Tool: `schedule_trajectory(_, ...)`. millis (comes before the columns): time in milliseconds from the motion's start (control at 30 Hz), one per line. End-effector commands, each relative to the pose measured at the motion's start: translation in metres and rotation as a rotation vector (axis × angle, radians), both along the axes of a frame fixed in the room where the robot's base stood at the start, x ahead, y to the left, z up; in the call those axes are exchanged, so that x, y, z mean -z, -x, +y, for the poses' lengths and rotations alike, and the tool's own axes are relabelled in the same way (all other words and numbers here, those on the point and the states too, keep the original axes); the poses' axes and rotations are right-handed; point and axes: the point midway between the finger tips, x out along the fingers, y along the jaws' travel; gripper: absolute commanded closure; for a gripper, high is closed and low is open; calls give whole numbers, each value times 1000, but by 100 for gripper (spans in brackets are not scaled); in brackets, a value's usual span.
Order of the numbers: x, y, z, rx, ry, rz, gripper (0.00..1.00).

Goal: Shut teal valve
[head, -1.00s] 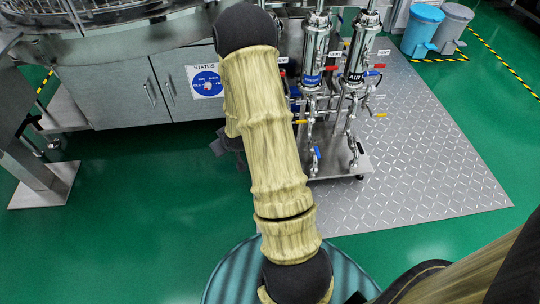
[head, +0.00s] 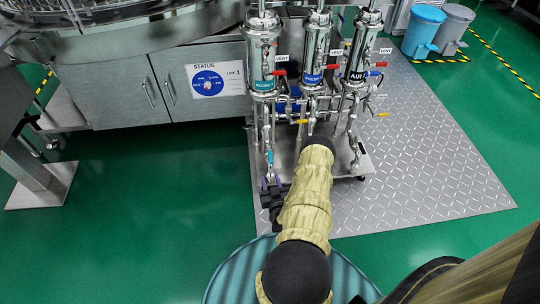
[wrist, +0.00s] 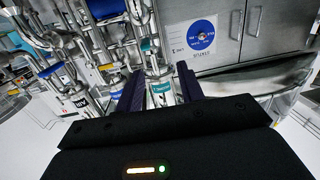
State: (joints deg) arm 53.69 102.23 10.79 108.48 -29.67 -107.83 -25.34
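The teal valve handle (head: 270,157) is a small teal lever low on the leftmost pipe column in the head view. It hangs below the filter housing with the teal label (head: 263,86). In the wrist view a small teal piece (wrist: 146,45), likely this handle, shows just beyond the fingertips. My gripper (head: 269,183) is low in front of that column, just below the handle. The wrist view shows my gripper (wrist: 158,80) open, its two dark purple fingers apart with the teal-labelled housing (wrist: 160,88) seen between them. Contact with the handle cannot be told.
A blue-labelled housing (head: 314,75) and a black AIR housing (head: 358,73) stand to the right, with red and yellow levers nearby. A steel cabinet (head: 160,90) with a status sign (head: 207,79) is behind left. Green floor (head: 130,210) is clear at left.

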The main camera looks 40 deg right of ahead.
Motion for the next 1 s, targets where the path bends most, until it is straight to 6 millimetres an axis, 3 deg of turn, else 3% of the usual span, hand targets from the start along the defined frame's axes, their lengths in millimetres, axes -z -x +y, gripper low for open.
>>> schedule_trajectory(100, 12, 23, 1, 66, 10, -51, 62)
schedule_trajectory(200, 14, 30, 1, 90, 18, -72, 62)
schedule_trajectory(567, 14, 29, 0, 91, 19, -75, 62)
schedule_trajectory(767, 16, 15, -8, 90, 22, -76, 62)
schedule_trajectory(1000, 16, -19, -30, 92, 22, -78, 62)
